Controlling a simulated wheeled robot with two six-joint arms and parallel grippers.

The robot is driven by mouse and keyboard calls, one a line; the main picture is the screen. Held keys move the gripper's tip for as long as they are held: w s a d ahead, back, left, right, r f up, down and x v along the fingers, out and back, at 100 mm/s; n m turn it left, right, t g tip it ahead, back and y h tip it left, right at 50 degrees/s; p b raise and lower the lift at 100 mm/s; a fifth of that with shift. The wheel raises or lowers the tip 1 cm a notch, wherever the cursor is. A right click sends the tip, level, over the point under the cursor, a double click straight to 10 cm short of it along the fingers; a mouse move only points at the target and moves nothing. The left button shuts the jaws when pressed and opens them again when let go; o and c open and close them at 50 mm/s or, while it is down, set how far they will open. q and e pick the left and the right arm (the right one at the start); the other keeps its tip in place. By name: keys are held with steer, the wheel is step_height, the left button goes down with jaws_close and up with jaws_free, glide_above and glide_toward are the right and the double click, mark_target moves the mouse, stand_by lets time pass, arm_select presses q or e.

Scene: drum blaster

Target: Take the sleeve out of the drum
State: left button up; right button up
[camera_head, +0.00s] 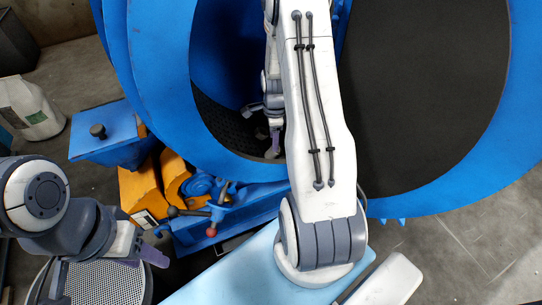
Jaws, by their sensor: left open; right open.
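The blue drum (160,60) of the machine fills the upper middle, its round mouth open on a dark, perforated interior (225,115). My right arm reaches up across the view and over the drum's rim. My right gripper (262,130) is open inside the mouth, close to the lower inner wall. I cannot make out the sleeve; my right arm hides part of the mouth, and the inside is dark. My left gripper (108,272) is open and empty at the lower left, outside the drum, above a round perforated basket (105,284).
The open door (425,90), blue with a black face, stands to the right. A blue hopper (108,135), orange parts (142,190) and a red-knobbed lever (211,231) sit below the drum. A white bag (30,108) stands far left. Floor is clear at lower right.

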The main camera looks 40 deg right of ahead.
steer(key=f+b, duration=0.1)
steer(key=f, duration=0.2)
steer(key=f+b, duration=0.1)
steer(key=f, duration=0.1)
steer(key=shift+w+d+f, duration=0.15)
steer(key=shift+d+f, duration=0.05)
steer(key=shift+f, duration=0.2)
steer(key=shift+r, duration=0.1)
jaws_close()
